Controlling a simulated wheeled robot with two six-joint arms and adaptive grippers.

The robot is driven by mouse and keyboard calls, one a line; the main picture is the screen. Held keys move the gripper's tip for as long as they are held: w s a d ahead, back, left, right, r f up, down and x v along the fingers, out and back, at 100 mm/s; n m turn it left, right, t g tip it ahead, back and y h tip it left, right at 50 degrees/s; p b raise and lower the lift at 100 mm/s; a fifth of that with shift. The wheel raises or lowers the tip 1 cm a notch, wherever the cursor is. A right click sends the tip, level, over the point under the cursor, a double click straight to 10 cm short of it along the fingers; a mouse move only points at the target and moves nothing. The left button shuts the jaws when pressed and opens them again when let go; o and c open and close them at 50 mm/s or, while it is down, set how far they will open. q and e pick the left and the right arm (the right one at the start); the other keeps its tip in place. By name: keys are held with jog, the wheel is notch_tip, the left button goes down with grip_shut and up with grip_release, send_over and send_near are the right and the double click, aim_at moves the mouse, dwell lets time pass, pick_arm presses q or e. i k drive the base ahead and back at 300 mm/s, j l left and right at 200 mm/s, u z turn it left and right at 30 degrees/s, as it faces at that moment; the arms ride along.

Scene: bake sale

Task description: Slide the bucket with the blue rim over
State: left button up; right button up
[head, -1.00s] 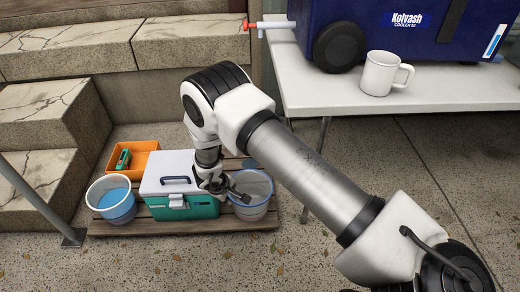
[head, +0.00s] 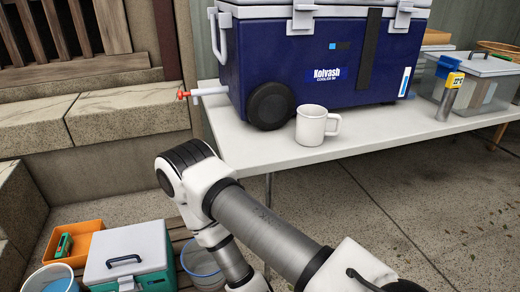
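The bucket with the blue rim (head: 193,266) stands on the wooden pallet at the lower left, just right of the teal cooler box (head: 133,240). My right arm's forearm passes in front of its right side, so part of it is hidden. A second bucket (head: 48,279), pale with blue inside, shows left of the box and is cut by the bottom edge. My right arm reaches in from the right, and its gripper is below the frame. My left gripper is not in view.
An orange crate (head: 84,226) with a green item stands behind the buckets. A white table (head: 226,140) holds a blue wheeled cooler (head: 310,60), a white mug (head: 315,125) and a steel canister (head: 448,98). Stone steps (head: 110,118) rise at the left. Floor under the table is open.

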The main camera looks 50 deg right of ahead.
aim_at(208, 266)
jog(key=z, duration=1.05)
